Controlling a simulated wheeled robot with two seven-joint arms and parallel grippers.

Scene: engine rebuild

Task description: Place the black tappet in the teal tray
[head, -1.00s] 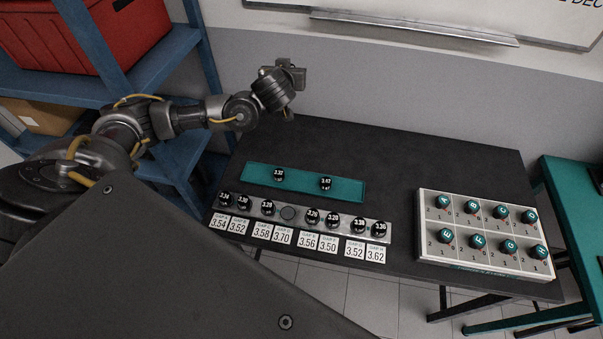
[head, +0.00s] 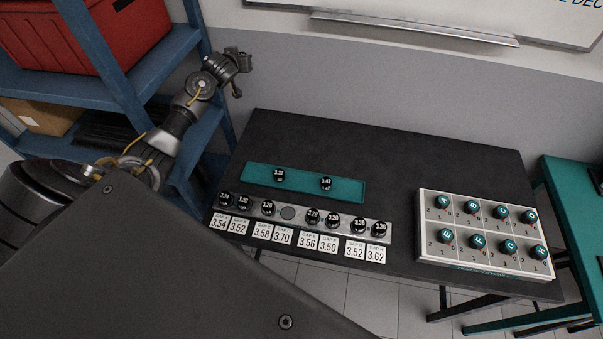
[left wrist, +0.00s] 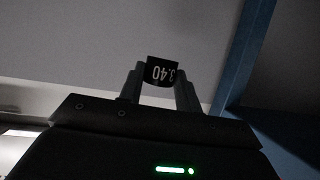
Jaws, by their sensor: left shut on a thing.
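My left gripper (head: 242,62) is raised at the upper left in the head view, left of the table and well away from the teal tray (head: 303,183). In the left wrist view its two fingers are shut on a black tappet (left wrist: 160,71) marked 3.40. The head view does not show this tappet clearly. The teal tray lies on the black table with two black tappets on it, one at its left part (head: 279,175) and one right of its middle (head: 326,183). The right gripper is not in view.
A metal rail (head: 268,208) in front of the tray holds several black tappets and one empty round seat (head: 288,213). White number cards (head: 283,236) lie before it. A white board with teal knobs (head: 484,232) is at the right. A blue shelf (head: 120,65) stands at the left.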

